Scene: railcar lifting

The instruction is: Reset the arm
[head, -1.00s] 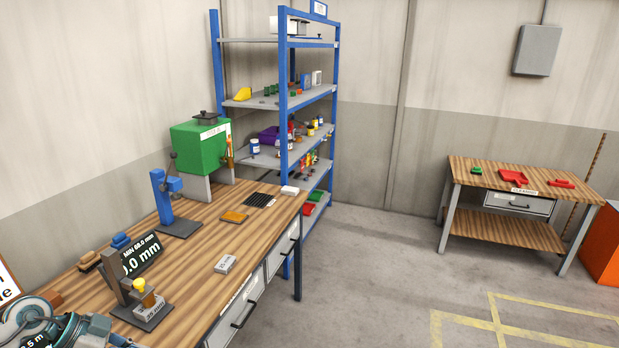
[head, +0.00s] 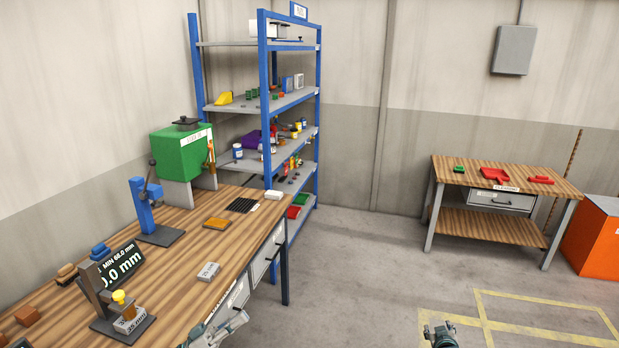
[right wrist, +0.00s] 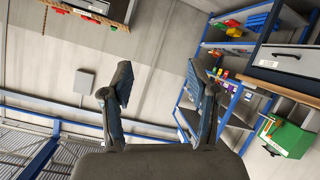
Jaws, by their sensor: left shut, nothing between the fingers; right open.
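My left gripper (head: 238,320) shows at the bottom of the head view, in front of the workbench's drawer side. It is shut with nothing in it. Part of my right arm (head: 441,335) shows at the bottom edge of the head view, over the open floor. In the right wrist view my right gripper (right wrist: 160,88) has its two dark fingers spread wide apart, with nothing between them. The wrist picture is turned over, with the shelf and benches upside down.
A wooden workbench (head: 178,268) on the left carries a green box (head: 181,152), a blue press (head: 145,208) and a gauge stand (head: 92,285). A blue shelf rack (head: 265,105) stands behind it. A second table (head: 478,228) and an orange box (head: 597,240) stand right. The middle floor is clear.

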